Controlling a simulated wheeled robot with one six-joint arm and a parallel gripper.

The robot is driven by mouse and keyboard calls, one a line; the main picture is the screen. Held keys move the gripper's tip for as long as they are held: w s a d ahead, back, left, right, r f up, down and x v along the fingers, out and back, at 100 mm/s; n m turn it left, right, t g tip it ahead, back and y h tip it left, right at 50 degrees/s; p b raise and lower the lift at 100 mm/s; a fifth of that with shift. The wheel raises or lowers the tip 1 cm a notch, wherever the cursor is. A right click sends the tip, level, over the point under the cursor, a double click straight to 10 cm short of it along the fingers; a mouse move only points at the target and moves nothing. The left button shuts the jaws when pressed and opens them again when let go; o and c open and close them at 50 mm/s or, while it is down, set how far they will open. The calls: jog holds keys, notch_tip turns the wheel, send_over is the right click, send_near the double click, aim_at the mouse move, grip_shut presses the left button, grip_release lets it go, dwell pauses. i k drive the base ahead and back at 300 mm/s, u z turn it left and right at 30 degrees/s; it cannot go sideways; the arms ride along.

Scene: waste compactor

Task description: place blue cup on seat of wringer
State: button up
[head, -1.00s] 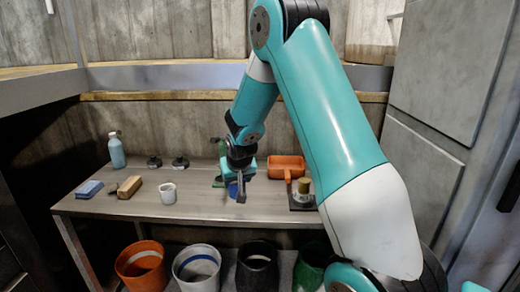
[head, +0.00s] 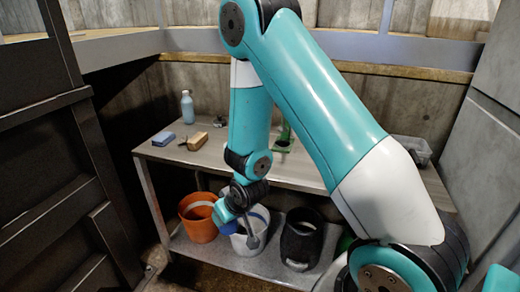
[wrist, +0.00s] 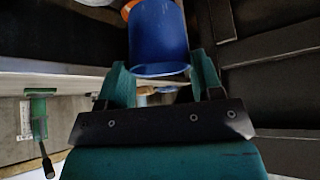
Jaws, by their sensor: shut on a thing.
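My gripper (head: 240,212) is shut on the blue cup (wrist: 158,38), which sits between the two teal fingers in the wrist view. In the head view only a bit of the blue cup (head: 226,212) shows beside my gripper, in front of the bins under the bench. A green device (head: 284,139) stands on the bench behind my arm, partly hidden. In the wrist view a green device with a black-tipped lever (wrist: 40,125) is at the left; it may be the wringer. Its seat cannot be made out.
A blue bottle (head: 187,107), a blue sponge (head: 163,138) and a wooden block (head: 197,141) are on the bench's left. An orange bin (head: 198,218) and a black bin (head: 300,240) stand below. A dark panelled wall (head: 50,200) is at the left.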

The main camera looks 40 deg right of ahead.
aim_at(282, 145)
jog(key=u, duration=1.75)
jog(key=i, duration=1.25)
jog(key=z, duration=3.3)
jog(key=i, duration=0.35)
jog(key=u, duration=0.1)
